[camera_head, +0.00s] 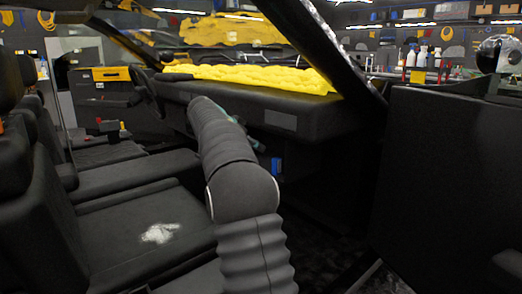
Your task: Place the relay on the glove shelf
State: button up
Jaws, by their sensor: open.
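My arm reaches from the bottom middle into the car's front passenger side. Its thick dark links hide much of what lies behind them. A small grey and teal part at the arm's far end, apparently my gripper (259,146), shows just right of the links, in front of the dashboard. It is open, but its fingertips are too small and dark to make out. A small blue object (276,167), possibly the relay, stands just below and right of it; I cannot tell whether they touch. The glove shelf is not clear in the dark area under the dashboard (310,118).
The seats (120,215) fill the left, with a white patch (159,233) on the near cushion. The open door (450,180) stands at the right. Yellow cloth (260,76) lies on the dashboard. The dark footwell (325,225) looks free. A bench with bottles is behind.

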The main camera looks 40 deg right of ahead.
jog(key=shift+a+r, duration=0.2)
jog(key=shift+a, duration=0.1)
jog(key=shift+s, duration=0.15)
jog(key=s+a+n+t+y, duration=0.4)
jog(key=s+a+n, duration=0.5)
jog(key=s+a, duration=0.8)
jog(key=s+a+f+n+y, duration=0.3)
jog(key=s+a+f, duration=0.4)
jog(key=s, duration=0.3)
jog(key=s+a+f+n+y, duration=0.3)
jog(key=s+a+f+n, duration=0.2)
jog(key=s+a+f, duration=0.3)
jog(key=s+a, duration=0.1)
jog(key=s, duration=0.2)
jog(key=shift+s+a+f+t+y, duration=0.2)
jog(key=shift+a+t+y, duration=0.1)
